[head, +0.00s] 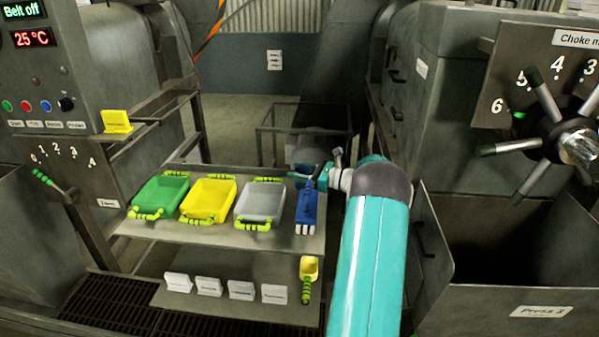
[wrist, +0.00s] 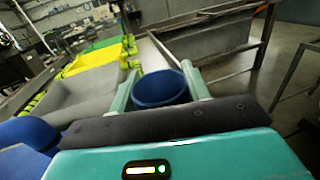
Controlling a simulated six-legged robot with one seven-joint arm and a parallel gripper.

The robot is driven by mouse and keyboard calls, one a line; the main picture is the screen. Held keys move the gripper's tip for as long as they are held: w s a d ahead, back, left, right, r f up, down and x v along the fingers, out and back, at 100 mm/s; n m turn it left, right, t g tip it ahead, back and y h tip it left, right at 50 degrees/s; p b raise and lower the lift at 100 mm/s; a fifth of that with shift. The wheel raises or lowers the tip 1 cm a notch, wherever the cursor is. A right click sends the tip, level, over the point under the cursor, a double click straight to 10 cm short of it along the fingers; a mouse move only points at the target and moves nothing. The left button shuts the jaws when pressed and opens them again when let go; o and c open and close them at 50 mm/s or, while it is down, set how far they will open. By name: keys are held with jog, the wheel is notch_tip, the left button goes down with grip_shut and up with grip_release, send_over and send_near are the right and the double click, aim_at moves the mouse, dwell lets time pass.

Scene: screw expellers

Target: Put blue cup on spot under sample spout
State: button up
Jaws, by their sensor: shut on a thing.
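The blue cup (wrist: 160,88) is between the two teal fingers of my gripper (wrist: 160,80) in the wrist view. Its open rim faces the camera and the fingers are shut on its sides. In the head view my gripper (head: 322,176) is at the back right of the metal table, above a blue object with white ends (head: 306,208). The cup is small and partly hidden there, so I cannot make out its outline. I cannot identify the sample spout or the spot under it in either view.
Green (head: 160,196), yellow (head: 209,201) and grey (head: 259,202) trays stand in a row on the table (head: 200,232). A yellow scoop (head: 309,268) and several white cards are on the lower shelf. Large machines stand left and right; a metal-framed bin (head: 305,132) is behind.

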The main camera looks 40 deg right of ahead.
jog(key=shift+f, duration=0.2)
jog(key=o, duration=1.1)
jog(key=shift+c, duration=0.2)
jog(key=shift+r, duration=0.1)
